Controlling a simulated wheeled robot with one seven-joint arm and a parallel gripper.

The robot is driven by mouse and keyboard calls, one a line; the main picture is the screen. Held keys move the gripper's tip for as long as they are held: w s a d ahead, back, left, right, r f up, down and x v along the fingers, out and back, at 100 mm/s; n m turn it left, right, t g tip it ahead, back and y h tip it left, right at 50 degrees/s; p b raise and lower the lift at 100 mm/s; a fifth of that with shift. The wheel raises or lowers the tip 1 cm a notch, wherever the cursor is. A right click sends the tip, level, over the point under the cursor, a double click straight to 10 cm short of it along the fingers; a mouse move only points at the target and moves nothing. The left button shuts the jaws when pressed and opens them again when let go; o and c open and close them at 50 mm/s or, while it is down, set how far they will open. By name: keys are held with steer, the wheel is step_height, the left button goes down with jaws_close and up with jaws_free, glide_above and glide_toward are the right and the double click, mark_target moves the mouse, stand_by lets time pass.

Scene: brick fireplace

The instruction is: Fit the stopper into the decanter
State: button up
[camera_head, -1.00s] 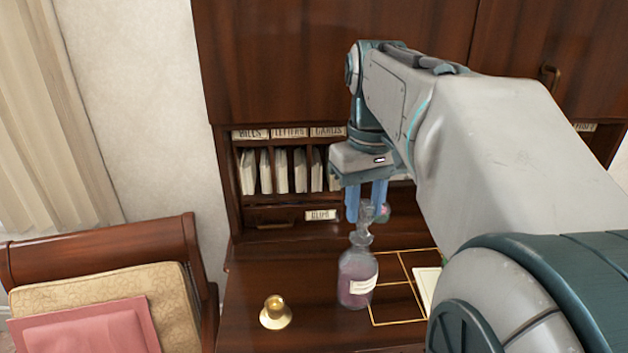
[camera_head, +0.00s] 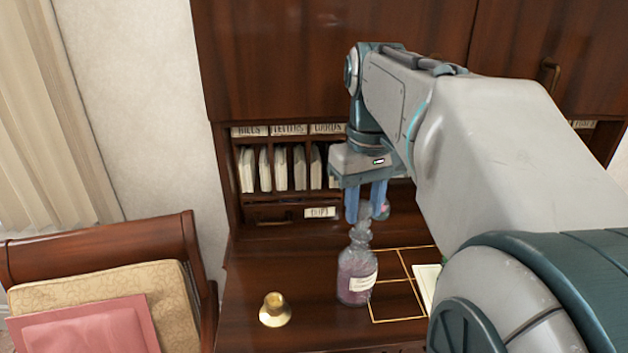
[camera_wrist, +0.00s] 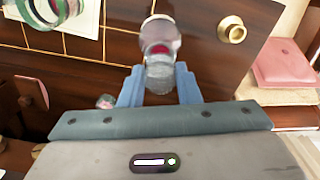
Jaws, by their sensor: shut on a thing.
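The decanter (camera_head: 356,279) is a clear glass bottle with purple contents and a pale label, upright on the desk. In the wrist view the decanter (camera_wrist: 160,32) lies just beyond the fingertips. My gripper (camera_head: 365,215) points down over its neck, with its two blue fingers shut on the glass stopper (camera_head: 364,216). In the wrist view the stopper (camera_wrist: 160,77) sits between the fingers of my gripper (camera_wrist: 159,80). The stopper is right at the decanter's mouth. I cannot tell whether its plug is inside the neck or just above it.
A brass candlestick-like piece (camera_head: 275,310) stands left of the decanter. Gold lines (camera_head: 398,300) mark the desk to its right, beside a pale paper (camera_head: 428,283). Pigeonholes with envelopes (camera_head: 282,168) rise behind. A chair with a pink cushion (camera_head: 88,335) is at left.

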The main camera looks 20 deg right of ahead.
mark_target(364, 203)
steer(key=shift+f+b, duration=0.9)
steer(key=shift+f, duration=0.4)
steer(key=o, duration=0.9)
step_height(364, 203, up, 14)
steer(key=shift+f+p, duration=0.1)
steer(key=shift+p, duration=0.55)
